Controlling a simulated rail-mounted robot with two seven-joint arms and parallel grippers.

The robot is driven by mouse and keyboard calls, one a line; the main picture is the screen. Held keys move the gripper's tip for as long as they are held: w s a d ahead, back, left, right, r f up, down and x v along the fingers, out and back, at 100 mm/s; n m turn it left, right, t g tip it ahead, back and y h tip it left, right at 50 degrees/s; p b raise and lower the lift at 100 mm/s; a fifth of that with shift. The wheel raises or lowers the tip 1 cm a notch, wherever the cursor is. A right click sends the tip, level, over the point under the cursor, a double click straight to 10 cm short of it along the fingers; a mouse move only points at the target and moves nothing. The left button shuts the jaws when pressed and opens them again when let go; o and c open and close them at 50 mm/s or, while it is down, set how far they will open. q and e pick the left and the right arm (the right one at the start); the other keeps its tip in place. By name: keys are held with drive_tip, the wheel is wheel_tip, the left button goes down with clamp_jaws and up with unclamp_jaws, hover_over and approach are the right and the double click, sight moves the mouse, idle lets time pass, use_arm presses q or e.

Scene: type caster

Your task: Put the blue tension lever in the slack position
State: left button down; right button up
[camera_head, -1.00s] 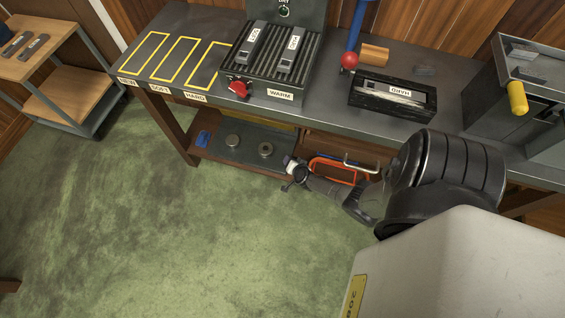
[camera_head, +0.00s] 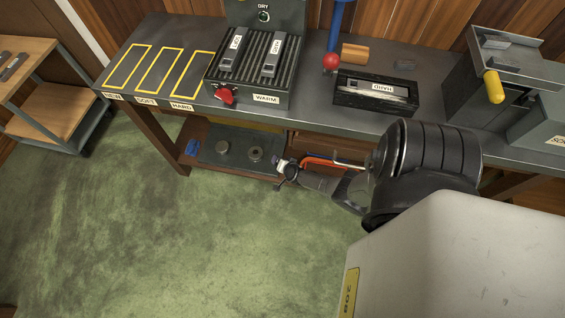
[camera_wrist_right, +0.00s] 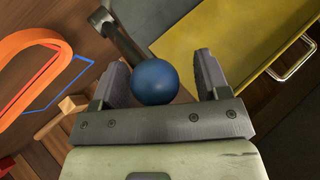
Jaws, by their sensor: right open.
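A blue ball knob (camera_wrist_right: 155,82) on a dark metal lever arm (camera_wrist_right: 122,30) shows in the right wrist view. The arm runs from the knob up to the left. My right gripper (camera_wrist_right: 161,76) is open, with one finger on each side of the ball. A gap shows on the right of the ball; on the left the finger is close, and I cannot tell whether it touches. In the head view my right gripper (camera_head: 284,166) is small, low in front of the bench. I cannot make out the blue knob there. My left gripper is not in view.
The bench (camera_head: 415,130) carries a ribbed warmer (camera_head: 250,85) with a red knob, a black mould box (camera_head: 375,95) and a yellow-handled box (camera_head: 494,86). An orange-framed tool (camera_head: 318,159) is just beyond my right gripper. The lower shelf (camera_head: 222,170) holds small items. Green floor is open at left.

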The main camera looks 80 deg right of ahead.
drive_tip(key=shift+s+a, duration=0.1)
drive_tip(key=shift+s, duration=0.15)
drive_tip(key=shift+s+a+r+p, duration=0.2)
drive_tip(key=shift+r+p, duration=0.1)
drive_tip(key=shift+p, duration=0.2)
drive_tip(key=p+v, duration=0.8)
drive_tip(key=v, duration=0.4)
drive_tip(key=shift+a+r+p, duration=0.2)
drive_tip(key=shift+a+p, duration=0.1)
